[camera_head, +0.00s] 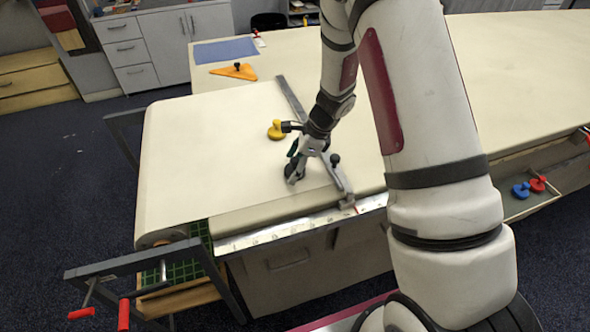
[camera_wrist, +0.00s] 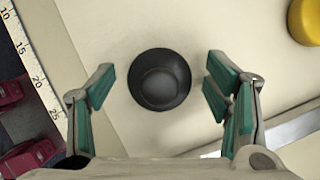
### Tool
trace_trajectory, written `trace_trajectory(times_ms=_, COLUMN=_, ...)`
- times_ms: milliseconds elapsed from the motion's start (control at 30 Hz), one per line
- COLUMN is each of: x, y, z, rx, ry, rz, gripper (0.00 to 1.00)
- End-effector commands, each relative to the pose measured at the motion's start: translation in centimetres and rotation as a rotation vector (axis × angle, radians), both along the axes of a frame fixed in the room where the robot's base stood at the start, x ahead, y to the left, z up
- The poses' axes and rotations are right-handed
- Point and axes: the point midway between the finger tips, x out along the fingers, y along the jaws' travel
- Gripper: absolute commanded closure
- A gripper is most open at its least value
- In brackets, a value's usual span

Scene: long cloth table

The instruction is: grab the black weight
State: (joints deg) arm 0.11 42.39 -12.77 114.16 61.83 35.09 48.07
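The black weight (camera_wrist: 160,80) is round with a raised knob. It stands on the cream cloth in the middle of the wrist view. My gripper (camera_wrist: 158,88) is open, with one green-padded finger on each side of the weight and a visible gap on both sides. The fingers do not appear to touch it. In the head view my gripper (camera_head: 296,172) points down near the table's front edge. There the weight is a small dark shape at the fingers, largely hidden by them.
A yellow weight (camera_head: 276,130) stands behind my gripper; it also shows in the wrist view (camera_wrist: 308,20). A metal straightedge (camera_head: 291,96) with a black knob lies just right of my gripper. A marked metal strip (camera_head: 260,236) runs along the front edge. Cloth to the left is clear.

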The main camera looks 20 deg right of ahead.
Motion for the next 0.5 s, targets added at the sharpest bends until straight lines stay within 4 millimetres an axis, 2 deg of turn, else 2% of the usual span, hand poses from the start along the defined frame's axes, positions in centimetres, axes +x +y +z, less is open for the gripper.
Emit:
trace_trajectory(times_ms=33, x=0.00, y=0.00, z=0.01, rx=0.000, ry=0.000, rz=0.000, gripper=0.42)
trace_trajectory(times_ms=267, x=0.00, y=-0.01, z=0.02, rx=0.000, ry=0.000, rz=0.000, gripper=0.94)
trace_trajectory(times_ms=300, x=0.04, y=0.00, z=0.07, rx=0.001, ry=-0.001, rz=0.000, gripper=0.96)
trace_trajectory(times_ms=500, x=0.04, y=0.00, z=0.08, rx=0.001, ry=-0.001, rz=0.000, gripper=0.96)
